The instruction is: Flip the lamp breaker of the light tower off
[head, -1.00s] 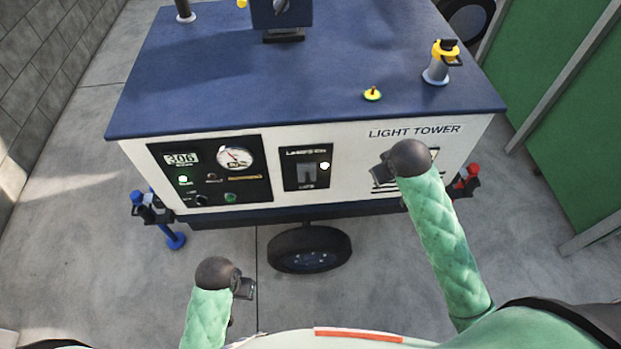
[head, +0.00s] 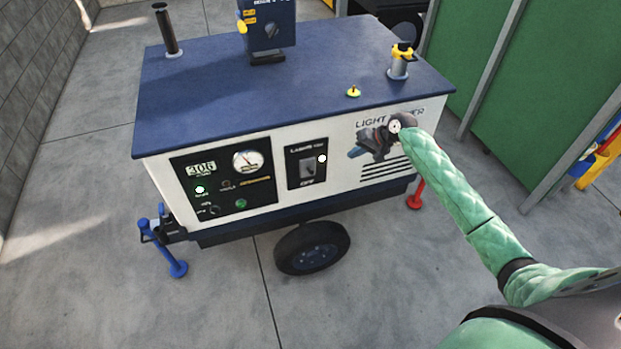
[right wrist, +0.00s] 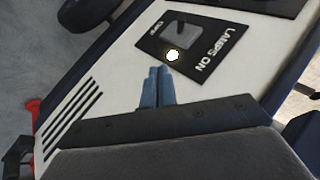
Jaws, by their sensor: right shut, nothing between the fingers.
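The light tower (head: 330,200) is a white cabinet with a dark blue top. On its front is a black breaker plate marked LAMPS ON and OFF, with a grey lamp breaker (head: 308,168) and a lit white indicator (head: 322,158) beside it. The breaker also shows in the right wrist view (right wrist: 180,36), with the glowing indicator (right wrist: 173,56) between it and the fingers. My right gripper (head: 357,152) is shut and empty, right of the plate, with its blue fingertips (right wrist: 157,74) pointing toward it, apart from the breaker. My left gripper is out of view.
A gauge panel (head: 222,185) with a 306 readout and green light sits left of the breaker. Vent slots (head: 385,175) lie below my right gripper. A wheel (head: 312,247) and a blue jack leg (head: 170,255) stand below. Green container walls (head: 520,100) rise at right.

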